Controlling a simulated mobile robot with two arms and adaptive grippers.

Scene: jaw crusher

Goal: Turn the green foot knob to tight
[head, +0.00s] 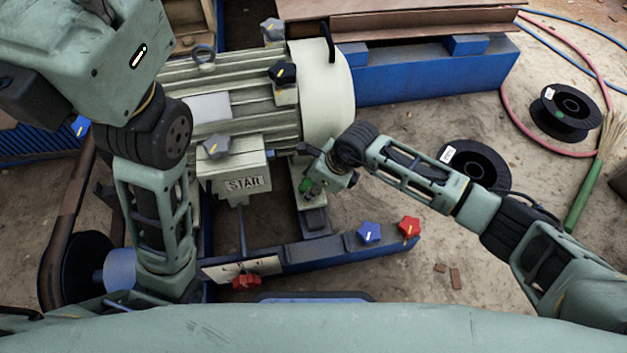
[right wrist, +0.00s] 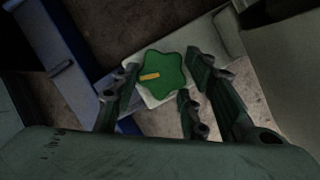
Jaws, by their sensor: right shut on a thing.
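The green foot knob (right wrist: 161,72) is star-shaped with a yellow mark on top. In the right wrist view the mark points left and slightly down. The knob sits on a pale foot plate (right wrist: 187,50). My right gripper (right wrist: 157,82) is shut on the knob, its fingers on both sides of it. In the head view my right gripper (head: 311,181) is at the motor's lower right, with a bit of the green knob (head: 305,187) showing beside it. The pale motor (head: 325,92) stands behind. My left arm is in the head view, but its gripper is not.
Blue knob (head: 369,232) and red knob (head: 409,227) stand on the blue rail (head: 345,248). Another red knob (head: 246,282) is by a metal plate. Grey knobs sit on the motor. Black spools (head: 474,164) and hoses lie on the ground at right.

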